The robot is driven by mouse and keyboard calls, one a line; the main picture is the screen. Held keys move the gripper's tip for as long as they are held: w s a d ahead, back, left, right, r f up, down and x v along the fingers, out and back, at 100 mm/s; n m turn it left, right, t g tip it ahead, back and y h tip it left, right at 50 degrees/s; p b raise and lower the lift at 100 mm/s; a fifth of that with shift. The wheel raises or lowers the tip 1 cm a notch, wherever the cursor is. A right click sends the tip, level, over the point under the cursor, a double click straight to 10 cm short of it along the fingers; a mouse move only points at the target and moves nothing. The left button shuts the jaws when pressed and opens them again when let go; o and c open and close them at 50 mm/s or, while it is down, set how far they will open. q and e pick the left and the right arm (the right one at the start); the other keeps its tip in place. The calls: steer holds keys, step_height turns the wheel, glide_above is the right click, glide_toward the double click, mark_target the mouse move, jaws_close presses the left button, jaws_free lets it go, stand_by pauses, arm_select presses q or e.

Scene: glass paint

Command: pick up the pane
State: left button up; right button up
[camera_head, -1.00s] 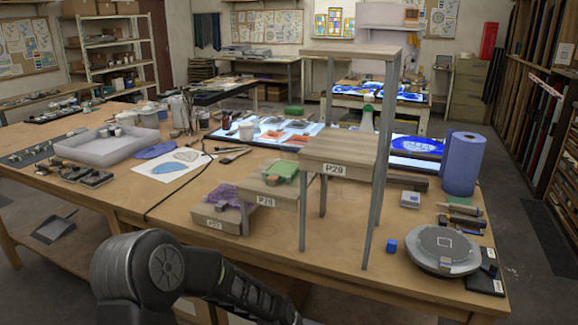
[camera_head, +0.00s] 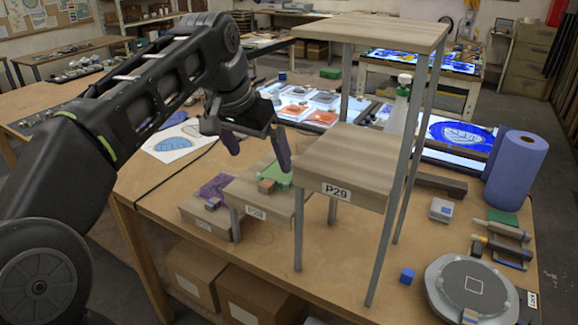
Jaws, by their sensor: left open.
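My left gripper (camera_head: 258,157) hangs open and empty over the low stands, its two dark fingers pointing down. A green pane-like piece (camera_head: 279,173) lies on the middle stand (camera_head: 254,214), just below and to the right of the fingers, partly hidden by one finger. A small orange block (camera_head: 266,186) sits at its front edge. A purple piece (camera_head: 213,186) lies on the lowest stand (camera_head: 203,224), below and left, with a small blue-grey block (camera_head: 212,203) by it. I cannot tell which piece is the pane. My right gripper is out of view.
The taller P29 stand (camera_head: 345,165) and a high shelf on thin legs (camera_head: 372,30) rise right of my gripper.

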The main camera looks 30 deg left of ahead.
mark_target(270, 180)
arm_select(q)
steer(key=shift+x, duration=1.4)
steer(key=shift+s, duration=0.1)
steer(key=shift+p+x, duration=0.4)
steer(key=shift+x, duration=2.25)
steer(key=shift+r, duration=0.1)
steer(key=c, duration=1.4)
steer(key=shift+r, duration=0.15)
steer(key=shift+c, duration=0.2)
